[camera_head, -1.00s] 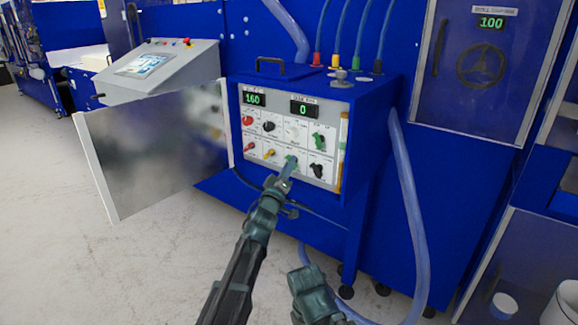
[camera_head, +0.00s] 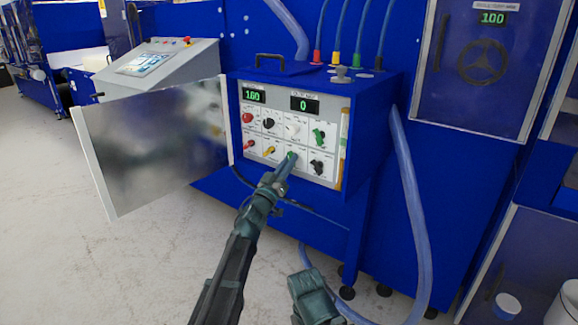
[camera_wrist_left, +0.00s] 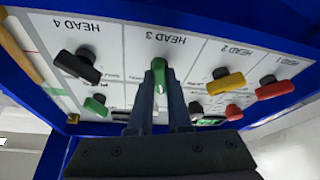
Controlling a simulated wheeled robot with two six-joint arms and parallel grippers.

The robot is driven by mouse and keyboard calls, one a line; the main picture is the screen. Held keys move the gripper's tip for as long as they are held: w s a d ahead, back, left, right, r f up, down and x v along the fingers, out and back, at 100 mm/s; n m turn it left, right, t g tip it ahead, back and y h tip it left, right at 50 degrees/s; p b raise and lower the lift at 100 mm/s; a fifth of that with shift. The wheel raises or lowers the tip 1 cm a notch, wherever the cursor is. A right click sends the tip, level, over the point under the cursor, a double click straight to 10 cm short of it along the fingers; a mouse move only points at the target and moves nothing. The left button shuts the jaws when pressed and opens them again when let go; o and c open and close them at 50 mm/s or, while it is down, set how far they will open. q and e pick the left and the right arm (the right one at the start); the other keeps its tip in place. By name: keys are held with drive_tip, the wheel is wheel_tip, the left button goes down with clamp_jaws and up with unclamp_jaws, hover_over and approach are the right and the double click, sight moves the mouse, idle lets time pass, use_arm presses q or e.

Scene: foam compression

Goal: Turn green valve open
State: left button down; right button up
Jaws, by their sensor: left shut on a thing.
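The green valve (camera_head: 291,156) is a small handle in the lower row of the control box front, third from the left. In the left wrist view the green valve (camera_wrist_left: 159,69) stands under the upside-down label HEAD 3, its long side roughly in line with my fingers. My left gripper (camera_head: 284,168) reaches up to it from below. In the left wrist view the left gripper (camera_wrist_left: 160,92) has its two fingers shut on the handle, hiding its lower part. A dark arm part of mine shows at the bottom of the head view; no right fingers are visible.
A black knob (camera_wrist_left: 76,66) and a yellow knob (camera_wrist_left: 225,81) flank the valve; a red one (camera_wrist_left: 275,88) is farther right. Another green handle (camera_head: 319,136) is in the upper row. The open metal door (camera_head: 155,150) stands left. A hose (camera_head: 411,200) hangs right.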

use_arm(q)
drive_tip(key=m+g+h, duration=0.1)
drive_tip(key=m, duration=0.3)
drive_tip(key=m+g+h, duration=0.2)
drive_tip(key=m, duration=0.2)
drive_tip(key=m+g+h+p, duration=0.1)
drive_tip(key=m+h, duration=0.1)
drive_tip(key=m, duration=0.3)
drive_tip(key=shift+w+a+r, duration=0.15)
drive_tip(key=shift+w+a, duration=0.05)
drive_tip(key=shift+m+g+h+p, duration=0.6)
drive_tip(key=shift+m+g, duration=0.6)
drive_tip(key=shift+m, duration=1.2)
drive_tip(key=c, duration=0.9)
unclamp_jaws()
drive_tip(key=shift+s, duration=0.1)
drive_tip(key=shift+o, duration=0.2)
